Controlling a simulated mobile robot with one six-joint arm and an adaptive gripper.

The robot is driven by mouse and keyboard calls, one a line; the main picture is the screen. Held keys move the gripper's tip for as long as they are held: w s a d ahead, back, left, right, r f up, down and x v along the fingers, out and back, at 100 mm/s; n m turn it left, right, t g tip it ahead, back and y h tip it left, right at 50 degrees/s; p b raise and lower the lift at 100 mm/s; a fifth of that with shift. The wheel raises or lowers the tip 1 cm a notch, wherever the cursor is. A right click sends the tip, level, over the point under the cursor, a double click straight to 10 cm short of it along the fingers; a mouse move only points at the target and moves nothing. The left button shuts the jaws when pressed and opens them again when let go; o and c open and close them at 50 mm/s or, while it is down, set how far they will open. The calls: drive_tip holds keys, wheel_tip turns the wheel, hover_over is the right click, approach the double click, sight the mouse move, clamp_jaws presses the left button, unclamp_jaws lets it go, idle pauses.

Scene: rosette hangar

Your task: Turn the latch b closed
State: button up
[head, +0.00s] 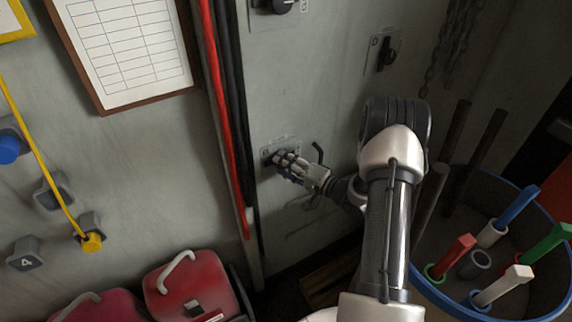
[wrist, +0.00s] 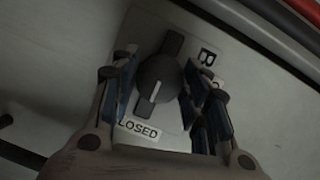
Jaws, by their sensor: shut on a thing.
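Latch b (wrist: 158,78) is a dark rotary knob with a bar handle on a light plate (wrist: 168,138) marked "B". A white line on the knob points down, slightly left, toward the label "CLOSED" (wrist: 140,131), whose first letter is partly covered. In the head view the plate of latch b (head: 267,152) is on the grey wall, mostly hidden by my gripper (head: 284,164). In the wrist view the fingers of my gripper (wrist: 160,98) stand on both sides of the knob and are shut on it.
Latch D (head: 386,54) and another dark knob (head: 283,5) are higher on the wall. Red and black cables (head: 222,100) run left of latch b. Red cases (head: 190,288) stand at the lower left. A blue-rimmed tub (head: 466,307) stands at the lower right.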

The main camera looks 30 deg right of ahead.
idle(0.4)
drive_tip(key=o, duration=1)
drive_tip(key=shift+o, duration=0.2)
drive_tip(key=f+v, duration=0.1)
drive_tip(key=v, duration=1.1)
drive_tip(key=shift+r, duration=0.45)
